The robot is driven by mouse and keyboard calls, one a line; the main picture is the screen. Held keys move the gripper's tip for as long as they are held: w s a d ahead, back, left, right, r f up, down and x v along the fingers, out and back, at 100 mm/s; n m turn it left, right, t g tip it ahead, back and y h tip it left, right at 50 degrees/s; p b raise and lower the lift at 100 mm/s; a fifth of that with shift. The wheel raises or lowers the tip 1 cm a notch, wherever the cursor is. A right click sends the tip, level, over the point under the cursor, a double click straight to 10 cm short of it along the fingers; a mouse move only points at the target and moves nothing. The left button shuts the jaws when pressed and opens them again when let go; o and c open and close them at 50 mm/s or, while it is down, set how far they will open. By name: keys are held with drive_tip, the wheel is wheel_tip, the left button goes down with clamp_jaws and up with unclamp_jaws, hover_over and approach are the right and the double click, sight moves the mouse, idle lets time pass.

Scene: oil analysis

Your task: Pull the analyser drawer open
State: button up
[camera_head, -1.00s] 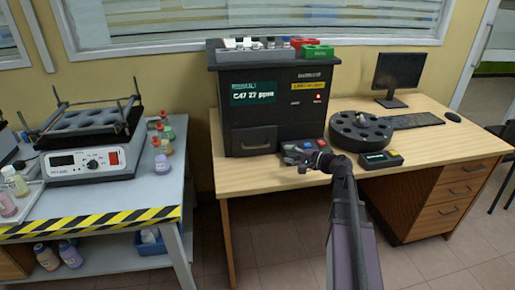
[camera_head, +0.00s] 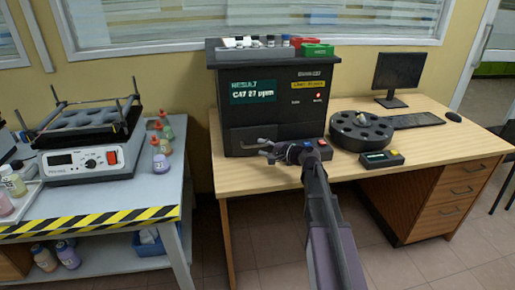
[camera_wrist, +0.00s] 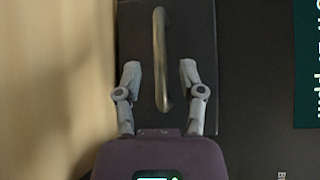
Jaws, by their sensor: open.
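The analyser (camera_head: 305,98) is a black box with a lit green result screen, standing on the wooden desk. Its drawer (camera_head: 238,135) is at the lower left of the front and looks shut. In the wrist view the drawer front (camera_wrist: 190,30) shows a metal bar handle (camera_wrist: 160,60). My gripper (camera_head: 262,148) is in front of the drawer. In the wrist view my gripper (camera_wrist: 160,75) is open, with one finger on each side of the handle's lower part in the picture. I see a gap on both sides. In the head view my gripper partly hides the handle.
A black round carousel (camera_head: 361,130) and a small control box (camera_head: 382,158) stand right of the analyser. A monitor (camera_head: 399,72) and keyboard are farther right. A shaker (camera_head: 88,150) stands on the left bench. The desk's front left (camera_head: 240,180) is clear.

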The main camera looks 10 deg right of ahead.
drive_tip(key=shift+x, duration=1.45)
clamp_jaws()
